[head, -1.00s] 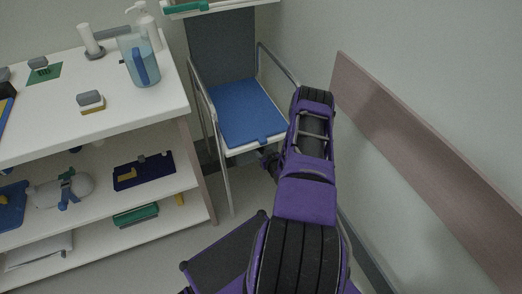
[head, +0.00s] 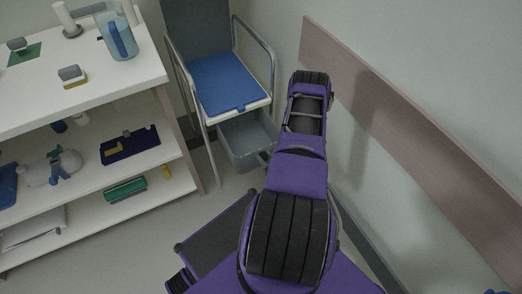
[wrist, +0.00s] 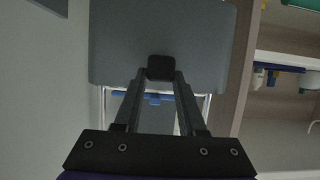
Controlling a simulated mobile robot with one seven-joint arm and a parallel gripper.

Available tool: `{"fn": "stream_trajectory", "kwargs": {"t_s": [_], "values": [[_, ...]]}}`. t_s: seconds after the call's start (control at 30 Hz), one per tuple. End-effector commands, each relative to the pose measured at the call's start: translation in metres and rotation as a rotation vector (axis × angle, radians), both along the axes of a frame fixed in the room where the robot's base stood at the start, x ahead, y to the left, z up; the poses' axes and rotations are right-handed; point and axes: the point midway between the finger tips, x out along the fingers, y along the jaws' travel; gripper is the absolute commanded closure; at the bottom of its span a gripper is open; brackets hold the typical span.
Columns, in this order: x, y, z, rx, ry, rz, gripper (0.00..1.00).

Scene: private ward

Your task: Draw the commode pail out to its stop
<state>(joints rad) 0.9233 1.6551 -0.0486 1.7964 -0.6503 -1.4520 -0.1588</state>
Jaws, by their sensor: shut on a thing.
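The commode is a metal-framed chair with a blue seat (head: 224,84) against the far wall in the head view. Its grey pail (head: 247,139) stands out from under the seat toward me, its open top showing. In the wrist view the pail's flat grey face (wrist: 115,45) fills the upper middle. My gripper (wrist: 160,79) is shut on the small dark handle (wrist: 160,66) on that face. In the head view my forearm hides the gripper and the pail's near right part.
A white shelf unit (head: 85,97) stands close on the left, with a jug (head: 117,40) and small items on it. A wall with a brown rail (head: 375,105) runs along the right. Bare floor (head: 225,190) shows in front of the commode.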

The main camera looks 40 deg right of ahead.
Motion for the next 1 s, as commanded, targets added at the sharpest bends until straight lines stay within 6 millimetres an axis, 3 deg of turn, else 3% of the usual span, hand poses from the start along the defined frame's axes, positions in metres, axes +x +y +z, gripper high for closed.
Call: {"fn": "stream_trajectory", "kwargs": {"t_s": [0.3, 0.77, 0.8, 0.93, 1.0], "values": [[-0.031, 0.007, -0.001, 0.001, 0.003, -0.002, 1.00], [-0.039, 0.009, -0.002, 0.004, 0.008, -0.002, 1.00], [-0.039, 0.009, -0.002, 0.004, 0.008, -0.002, 0.56], [-0.038, 0.009, -0.001, 0.003, 0.006, -0.001, 0.33], [-0.037, 0.009, -0.001, 0.002, 0.005, 0.000, 0.30]]}}
